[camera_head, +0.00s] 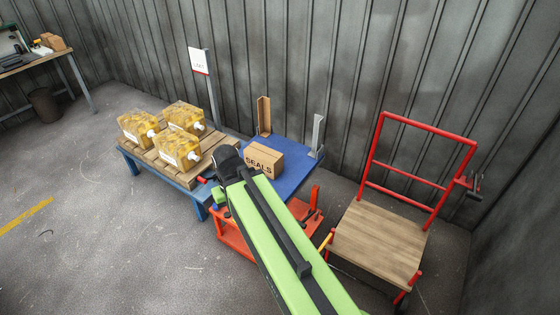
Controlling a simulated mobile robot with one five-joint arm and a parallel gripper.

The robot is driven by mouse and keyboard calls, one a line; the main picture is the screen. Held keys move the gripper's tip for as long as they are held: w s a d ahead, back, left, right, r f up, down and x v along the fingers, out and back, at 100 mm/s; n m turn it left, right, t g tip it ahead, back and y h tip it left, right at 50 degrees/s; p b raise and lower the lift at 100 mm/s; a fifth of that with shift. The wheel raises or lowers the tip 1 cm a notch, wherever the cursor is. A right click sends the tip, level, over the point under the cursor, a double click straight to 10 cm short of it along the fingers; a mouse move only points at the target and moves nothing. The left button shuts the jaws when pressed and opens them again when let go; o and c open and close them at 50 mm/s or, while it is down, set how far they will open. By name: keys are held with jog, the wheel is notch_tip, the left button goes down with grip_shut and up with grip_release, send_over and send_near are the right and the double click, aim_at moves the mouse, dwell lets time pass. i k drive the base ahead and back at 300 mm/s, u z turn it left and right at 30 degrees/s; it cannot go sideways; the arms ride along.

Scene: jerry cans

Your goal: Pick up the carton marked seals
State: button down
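The carton marked SEALS (265,158) is a small brown box standing upright on a blue platform (292,182). Its dark lettering faces me. My green arm reaches up from the bottom, and its dark end (228,164) is just left of the carton in the picture. The arm overlaps the platform and passes close to the carton's lower left edge. I cannot tell whether it touches the carton. The fingers cannot be made out, so whether my gripper is open or shut does not show. No carton is seen in its grasp.
Several yellow jerry cans (181,153) stand on a wooden pallet (197,174) at left. Upright brackets (318,133) edge the blue platform. A red-handled cart (382,243) stands at right. A workbench (36,62) is far left. Floor at lower left is open.

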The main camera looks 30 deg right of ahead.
aim_at(257, 155)
jog(key=z, duration=0.6)
jog(key=i, duration=1)
jog(key=u, duration=0.05)
jog(key=k, duration=1.25)
jog(key=z, duration=0.05)
jog(key=i, duration=0.6)
jog(key=u, duration=0.8)
jog(key=i, duration=1.05)
jog(key=u, duration=0.75)
